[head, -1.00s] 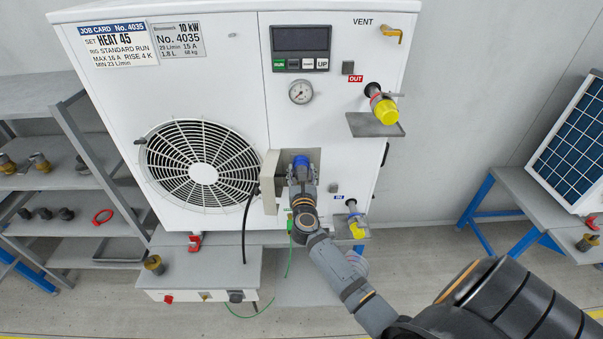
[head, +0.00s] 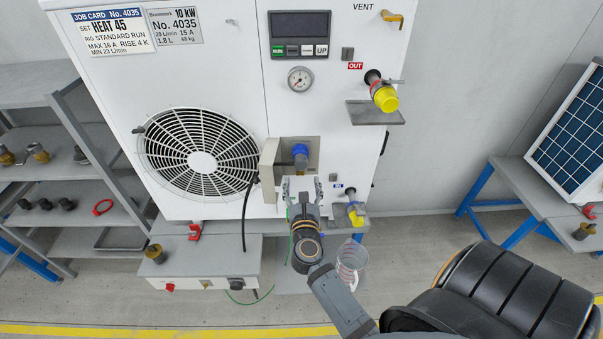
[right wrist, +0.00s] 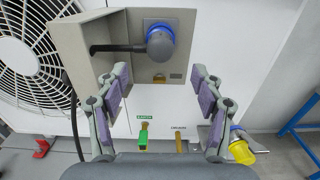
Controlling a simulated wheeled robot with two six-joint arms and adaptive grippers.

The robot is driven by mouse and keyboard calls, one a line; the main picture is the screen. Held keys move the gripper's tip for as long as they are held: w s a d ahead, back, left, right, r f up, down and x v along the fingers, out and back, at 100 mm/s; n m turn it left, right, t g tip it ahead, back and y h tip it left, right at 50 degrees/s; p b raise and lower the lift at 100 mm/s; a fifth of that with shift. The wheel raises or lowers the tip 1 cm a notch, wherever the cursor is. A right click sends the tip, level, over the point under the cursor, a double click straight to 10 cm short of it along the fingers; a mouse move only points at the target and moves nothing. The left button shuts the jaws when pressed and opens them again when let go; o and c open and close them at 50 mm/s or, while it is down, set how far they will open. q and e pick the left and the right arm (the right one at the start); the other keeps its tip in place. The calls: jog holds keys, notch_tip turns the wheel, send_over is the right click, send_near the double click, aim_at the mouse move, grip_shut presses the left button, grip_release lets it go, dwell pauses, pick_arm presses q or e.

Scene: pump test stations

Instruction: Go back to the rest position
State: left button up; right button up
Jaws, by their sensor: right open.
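My right gripper (head: 302,187) is open and empty in the head view, just below the recess in the white pump unit's front. In the right wrist view its two fingers (right wrist: 160,95) stand wide apart with nothing between them. A blue plug (head: 300,152) with a black cable sits in the open-lidded recess, above and apart from the fingertips. In the right wrist view the blue and grey plug (right wrist: 162,42) shows ahead of the fingers. The left gripper is not in view.
A yellow-capped OUT port (head: 384,97) and a lower yellow-capped IN port (head: 355,212) stick out on the right. A clear jug (head: 351,262) stands below. A shelf rack (head: 90,160) is at left, a bench with a solar panel (head: 572,140) at right. A control box (head: 205,268) sits low in front.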

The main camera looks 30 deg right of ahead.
jog(key=shift+s+a, duration=0.25)
jog(key=shift+s, duration=0.2)
